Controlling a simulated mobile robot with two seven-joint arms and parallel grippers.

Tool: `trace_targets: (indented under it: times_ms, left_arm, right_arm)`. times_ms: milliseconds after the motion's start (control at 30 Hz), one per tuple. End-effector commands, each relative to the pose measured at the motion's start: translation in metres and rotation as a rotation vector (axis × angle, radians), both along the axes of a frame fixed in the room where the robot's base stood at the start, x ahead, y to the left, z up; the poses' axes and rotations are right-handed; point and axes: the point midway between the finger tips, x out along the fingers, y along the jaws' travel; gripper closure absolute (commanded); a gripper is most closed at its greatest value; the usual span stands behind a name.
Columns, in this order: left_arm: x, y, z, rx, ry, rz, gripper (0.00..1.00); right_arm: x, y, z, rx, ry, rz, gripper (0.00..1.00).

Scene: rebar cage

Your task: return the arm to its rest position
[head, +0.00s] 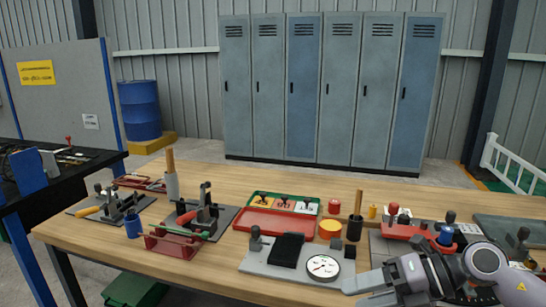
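My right arm comes in from the lower right corner, over the front right part of the wooden workbench (210,269). Its gripper (352,296) points left, close to the front edge of the bench and just right of a round white dial gauge (323,267). Its two fingers are apart, with nothing seen between them. The lower finger is partly cut off by the picture's bottom edge. My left arm and gripper are not in view.
A grey plate (262,266) with a black block lies left of the gripper. A dark cup (354,229), a yellow-lidded tin (330,228) and a red tray (275,224) stand behind. Clamp fixtures (110,205) fill the left. Grey-blue lockers (340,95) line the wall.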

Motion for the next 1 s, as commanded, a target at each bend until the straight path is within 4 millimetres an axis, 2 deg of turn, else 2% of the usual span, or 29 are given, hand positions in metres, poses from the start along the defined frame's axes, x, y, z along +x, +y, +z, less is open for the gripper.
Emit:
trace_targets:
  times_ms: [33,100,200,367,467,567,667,800,900,1000]
  left_arm:
    - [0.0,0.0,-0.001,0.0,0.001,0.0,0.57]
    - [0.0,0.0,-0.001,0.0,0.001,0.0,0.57]
    - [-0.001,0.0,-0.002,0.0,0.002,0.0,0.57]
    - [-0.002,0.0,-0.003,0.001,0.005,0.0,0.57]
    - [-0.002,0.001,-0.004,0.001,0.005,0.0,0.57]
    - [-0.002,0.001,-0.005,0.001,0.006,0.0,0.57]
    - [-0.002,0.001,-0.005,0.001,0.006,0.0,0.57]
    - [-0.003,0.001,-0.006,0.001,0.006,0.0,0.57]
    - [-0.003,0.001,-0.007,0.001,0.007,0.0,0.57]
    - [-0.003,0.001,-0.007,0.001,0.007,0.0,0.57]
  right_arm:
    - [-0.008,0.021,-0.004,0.127,0.033,-0.009,0.38]
    - [-0.015,0.041,-0.003,0.296,0.072,-0.046,0.38]
    - [-0.019,0.057,-0.001,0.524,0.145,-0.138,0.38]
    - [-0.018,0.058,-0.012,0.841,0.295,-0.37,0.38]
    - [-0.017,0.046,-0.033,1.0,0.41,-0.561,0.38]
    - [-0.021,0.028,-0.066,1.124,0.544,-0.778,0.38]
    - [-0.035,0.01,-0.11,1.208,0.691,-1.014,0.38]
    - [-0.074,-0.013,-0.179,1.256,0.918,-1.351,0.38]
    - [-0.11,-0.021,-0.221,1.247,1.066,-1.552,0.38]
    - [-0.142,-0.025,-0.25,1.225,1.183,-1.696,0.38]
